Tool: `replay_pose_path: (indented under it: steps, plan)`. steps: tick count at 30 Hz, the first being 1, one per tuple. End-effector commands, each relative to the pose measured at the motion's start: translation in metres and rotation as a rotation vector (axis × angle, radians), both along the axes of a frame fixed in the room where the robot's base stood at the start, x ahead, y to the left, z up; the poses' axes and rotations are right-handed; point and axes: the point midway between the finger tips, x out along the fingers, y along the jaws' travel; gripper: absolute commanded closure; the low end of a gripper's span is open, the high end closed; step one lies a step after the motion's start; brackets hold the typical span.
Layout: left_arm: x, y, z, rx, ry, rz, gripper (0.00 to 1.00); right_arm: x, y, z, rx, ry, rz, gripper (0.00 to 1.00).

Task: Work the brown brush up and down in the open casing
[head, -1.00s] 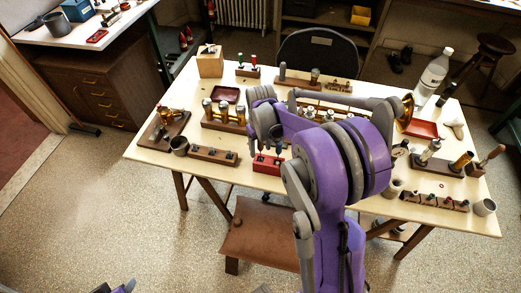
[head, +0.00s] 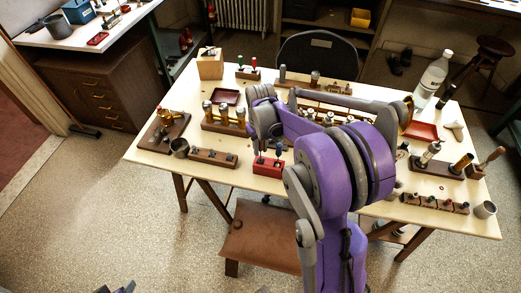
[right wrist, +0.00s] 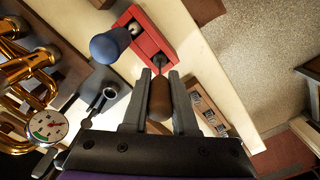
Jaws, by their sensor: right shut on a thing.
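My right gripper (right wrist: 155,98) is shut on the brown handle of the brush (right wrist: 158,98). The brush's thin dark stem reaches to the red block (right wrist: 168,35); I cannot tell whether its tip is inside or just above it. A blue handle (right wrist: 110,45) stands at the same block. In the head view the red block (head: 268,168) is near the table's front edge, just below my right gripper (head: 277,146). The brass horn (right wrist: 28,62) lies left in the wrist view; its bell (head: 405,110) shows behind my arm. The open casing cannot be made out.
A wooden block with sockets (head: 213,157) stands left of the red block. A round dial gauge (right wrist: 47,126) sits beside the horn. A brown stool (head: 262,235) stands in front.

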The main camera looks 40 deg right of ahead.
Motion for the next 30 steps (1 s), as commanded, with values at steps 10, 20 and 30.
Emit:
replay_pose_path:
  steps: [10,20,30]
  plan:
    - [0.002,0.000,0.005,0.000,-0.003,0.000,0.50,0.000,0.000,0.069,0.000,0.000,-0.001,1.00]
    - [0.004,0.000,0.012,0.000,-0.008,0.000,0.50,0.000,0.000,0.098,0.000,0.000,-0.001,1.00]
    - [0.009,0.000,0.022,0.000,-0.016,0.000,0.50,0.000,0.000,0.112,0.000,0.000,-0.001,1.00]
